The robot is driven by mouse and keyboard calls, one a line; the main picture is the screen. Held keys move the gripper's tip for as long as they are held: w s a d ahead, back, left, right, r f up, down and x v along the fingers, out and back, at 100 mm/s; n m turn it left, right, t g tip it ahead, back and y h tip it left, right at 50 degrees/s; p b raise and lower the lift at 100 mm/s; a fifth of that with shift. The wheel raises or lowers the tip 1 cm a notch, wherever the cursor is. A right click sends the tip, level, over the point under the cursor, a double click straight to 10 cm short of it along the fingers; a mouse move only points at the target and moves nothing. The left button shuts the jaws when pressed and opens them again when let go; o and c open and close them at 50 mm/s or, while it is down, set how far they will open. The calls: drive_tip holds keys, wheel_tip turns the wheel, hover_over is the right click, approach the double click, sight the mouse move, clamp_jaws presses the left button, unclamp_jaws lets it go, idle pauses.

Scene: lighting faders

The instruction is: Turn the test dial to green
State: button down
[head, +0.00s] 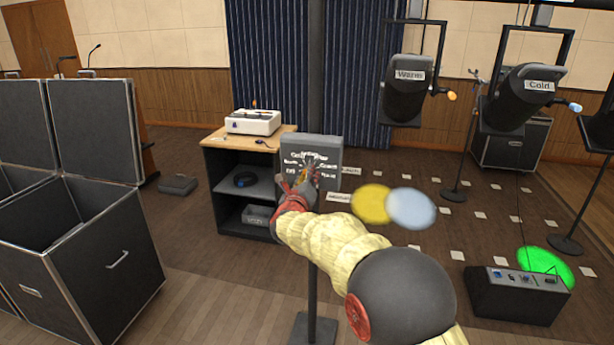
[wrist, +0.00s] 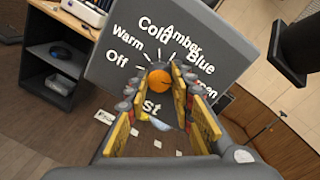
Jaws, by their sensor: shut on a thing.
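The test dial is an orange knob (wrist: 157,77) on the face of a tilted-looking dark grey box (wrist: 108,62). White labels ring it: Off, Warm, Cold, Amber, Blue and one partly hidden label ending in "en" at the right. My gripper (wrist: 170,88) has its yellow-padded fingers around the knob and is shut on it. Which mark the dial points to is unclear. In the head view the grey box (head: 322,150) is on a pole, with my gripper (head: 306,172) at its front, hiding the knob.
Lamps labelled Warm (head: 404,100) and Cold (head: 522,98) hang at the right. Yellow (head: 371,204), pale blue (head: 411,208) and green (head: 545,265) light spots show at the right. A shelf unit (head: 222,165) stands left of the pole; an open dark case (head: 120,260) is nearer, at far left.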

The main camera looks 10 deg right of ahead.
drive_tip(key=c, duration=1.5)
unclamp_jaws()
drive_tip(key=shift+c, duration=0.2)
drive_tip(key=v, duration=1.2)
drive_tip(key=shift+f, duration=0.1)
